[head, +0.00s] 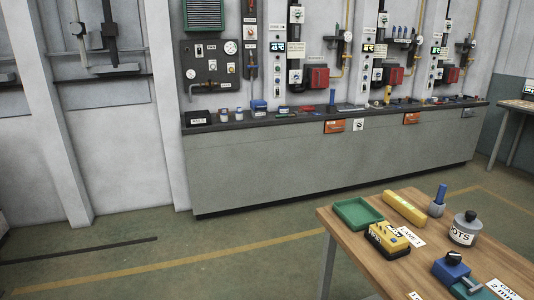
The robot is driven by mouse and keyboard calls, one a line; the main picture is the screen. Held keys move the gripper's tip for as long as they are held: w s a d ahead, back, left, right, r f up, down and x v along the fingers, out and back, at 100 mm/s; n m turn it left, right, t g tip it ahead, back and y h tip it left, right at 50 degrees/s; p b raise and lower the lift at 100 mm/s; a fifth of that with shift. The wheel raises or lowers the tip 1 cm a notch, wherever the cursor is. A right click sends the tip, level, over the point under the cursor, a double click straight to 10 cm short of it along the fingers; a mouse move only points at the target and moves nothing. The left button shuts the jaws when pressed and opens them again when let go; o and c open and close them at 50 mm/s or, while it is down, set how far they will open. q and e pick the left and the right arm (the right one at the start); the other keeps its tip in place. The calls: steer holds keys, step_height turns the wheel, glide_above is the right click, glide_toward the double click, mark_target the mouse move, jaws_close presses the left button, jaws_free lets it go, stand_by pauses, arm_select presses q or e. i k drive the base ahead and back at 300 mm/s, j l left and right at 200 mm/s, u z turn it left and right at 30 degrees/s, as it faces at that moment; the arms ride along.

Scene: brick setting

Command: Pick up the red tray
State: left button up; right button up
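I see no red tray in the head view. A shallow green tray (358,213) lies flat on the wooden table (418,268) at the lower right, near the table's far left corner. It looks empty. Neither of my grippers shows in this view.
By the green tray are a yellow bar (404,208), a yellow-and-black device (388,240), a blue-handled item (438,201), a grey lidded pot (465,229) and a blue device (452,270). A long grey counter (330,160) lines the wall. The floor (190,250) left of the table is clear.

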mark_target(307, 109)
steer(key=i+j+u, duration=0.25)
steer(key=i+u, duration=0.15)
steer(key=i, duration=0.75)
steer(key=i+u, duration=0.4)
steer(key=i, duration=0.8)
steer(key=i+l+z, duration=0.2)
steer(key=i+z, duration=0.65)
steer(key=i+j+z, duration=0.15)
steer(key=i+z, duration=0.3)
steer(key=i+j+z, duration=0.3)
steer(key=i+z, duration=0.15)
steer(key=i+l+z, duration=0.25)
steer(key=i+z, duration=0.65)
steer(key=i, duration=0.2)
steer(key=i+j+z, duration=0.1)
steer(key=i+z, duration=0.35)
steer(key=i, duration=0.15)
steer(key=i+l, duration=0.1)
steer(key=i, duration=0.35)
steer(key=i+l+u, duration=0.1)
steer(key=i, duration=0.3)
steer(key=i+l, duration=0.15)
steer(key=i, duration=0.3)
steer(key=i+l+u, duration=0.1)
steer(key=i, duration=0.3)
